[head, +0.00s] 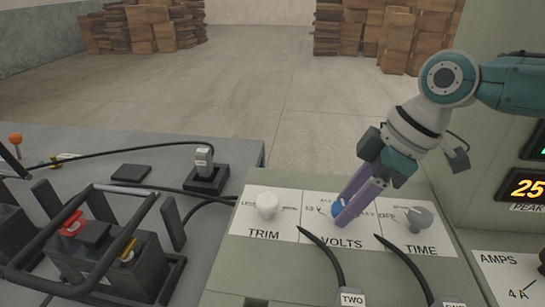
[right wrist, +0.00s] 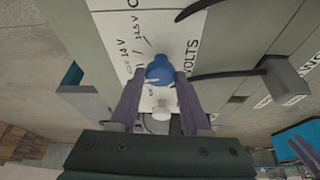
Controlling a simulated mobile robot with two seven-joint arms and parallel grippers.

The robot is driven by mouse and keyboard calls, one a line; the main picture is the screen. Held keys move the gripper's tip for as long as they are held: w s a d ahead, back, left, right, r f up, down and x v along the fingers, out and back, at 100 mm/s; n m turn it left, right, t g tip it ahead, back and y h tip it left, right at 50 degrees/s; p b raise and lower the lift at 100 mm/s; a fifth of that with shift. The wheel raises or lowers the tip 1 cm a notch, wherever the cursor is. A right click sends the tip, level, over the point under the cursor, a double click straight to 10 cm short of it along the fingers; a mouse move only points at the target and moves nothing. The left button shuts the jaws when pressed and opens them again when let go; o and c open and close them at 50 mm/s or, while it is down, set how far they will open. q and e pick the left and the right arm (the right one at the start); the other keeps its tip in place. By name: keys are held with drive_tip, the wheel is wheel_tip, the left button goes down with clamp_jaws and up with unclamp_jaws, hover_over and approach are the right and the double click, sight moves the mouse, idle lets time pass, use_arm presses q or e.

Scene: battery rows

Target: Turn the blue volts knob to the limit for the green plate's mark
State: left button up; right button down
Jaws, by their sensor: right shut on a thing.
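The blue volts knob (head: 337,209) sits on a white panel labelled VOLTS (head: 342,228), between the TRIM and TIME knobs. My right gripper (head: 352,217) reaches down from the right, its purple fingers at the knob. The right wrist view shows the blue knob (right wrist: 160,70) between the fingertips (right wrist: 160,82), which are shut on it. Marks around the knob include 14 V and what looks like 12.5 V; the fingers hide part of the scale in the head view. I cannot make out the knob's pointer. I see no green plate for certain.
The white TRIM knob (head: 266,205) is left and the grey TIME knob (head: 417,219) right of VOLTS. Black cables (head: 328,254) run over the panel front. A battery in a black frame (head: 105,262) stands on the left table.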

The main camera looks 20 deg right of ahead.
use_arm(q)
drive_tip(key=shift+a+f+b, duration=0.1)
drive_tip(key=shift+f+b, duration=0.65)
drive_tip(key=shift+f, duration=0.35)
use_arm(e)
drive_tip(key=shift+f+n+g, duration=0.1)
drive_tip(key=shift+n+g, duration=0.2)
drive_tip(key=shift+n, duration=0.7)
drive_tip(key=shift+c, duration=1.9)
unclamp_jaws()
use_arm(q)
drive_tip(key=shift+r+p, duration=0.5)
use_arm(e)
drive_tip(key=v, duration=1)
drive_tip(key=shift+d, duration=0.15)
drive_tip(key=shift+w, duration=0.1)
